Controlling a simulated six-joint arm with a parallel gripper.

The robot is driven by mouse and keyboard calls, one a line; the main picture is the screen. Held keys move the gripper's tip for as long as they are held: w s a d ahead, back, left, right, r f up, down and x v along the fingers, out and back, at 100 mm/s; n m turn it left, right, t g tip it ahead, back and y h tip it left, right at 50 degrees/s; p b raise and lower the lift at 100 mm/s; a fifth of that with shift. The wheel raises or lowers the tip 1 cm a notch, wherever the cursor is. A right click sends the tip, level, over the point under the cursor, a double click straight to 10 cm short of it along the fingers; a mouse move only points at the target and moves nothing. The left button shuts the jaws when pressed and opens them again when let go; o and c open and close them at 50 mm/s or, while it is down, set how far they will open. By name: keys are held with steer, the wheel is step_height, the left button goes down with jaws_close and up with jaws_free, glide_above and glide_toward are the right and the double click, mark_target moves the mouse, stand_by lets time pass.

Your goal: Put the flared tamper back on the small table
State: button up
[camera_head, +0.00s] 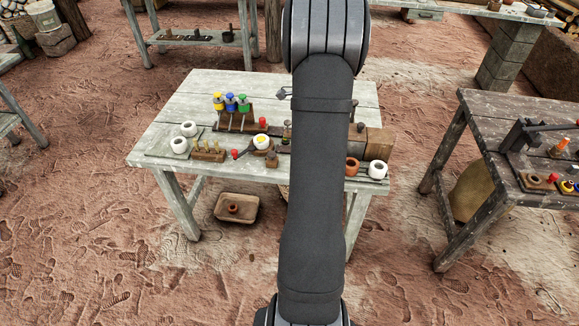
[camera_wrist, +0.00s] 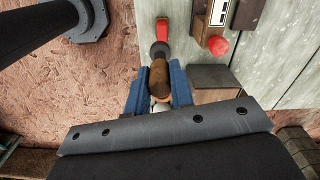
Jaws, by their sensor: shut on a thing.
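My gripper (camera_wrist: 158,94) shows in the wrist view with its blue fingers shut on a brown wooden piece, which I take to be the flared tamper (camera_wrist: 158,74). A dark rounded part (camera_wrist: 159,50) and a red part (camera_wrist: 163,27) line up beyond it; I cannot tell whether they belong to the same tool. In the head view my arm hides the gripper and what it holds. The pale weathered table (camera_head: 180,100) stands in the middle of the head view, with its planks also under the gripper in the wrist view (camera_wrist: 290,55).
The pale table carries a rack of yellow, blue and green-topped tools (camera_head: 232,103), white pots (camera_head: 179,146), an orange pot (camera_head: 352,166) and a wooden block (camera_head: 379,140). Its back right looks clear. A darker table (camera_head: 470,125) stands right; a tray (camera_head: 236,208) lies below.

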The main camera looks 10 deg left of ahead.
steer(key=s+d, duration=0.4)
steer(key=shift+w+a+f, duration=0.75)
steer(key=shift+a+f, duration=1)
steer(key=shift+f, duration=0.05)
steer(key=shift+w+a+f, duration=0.7)
steer(key=shift+a+f, duration=1.05)
steer(key=shift+f, duration=0.1)
steer(key=shift+w+a+f, duration=0.75)
steer(key=shift+a+f, duration=1)
steer(key=shift+f, duration=0.05)
steer(key=shift+f, duration=0.15)
steer(key=o, duration=0.8)
step_height(320, 180, up, 12)
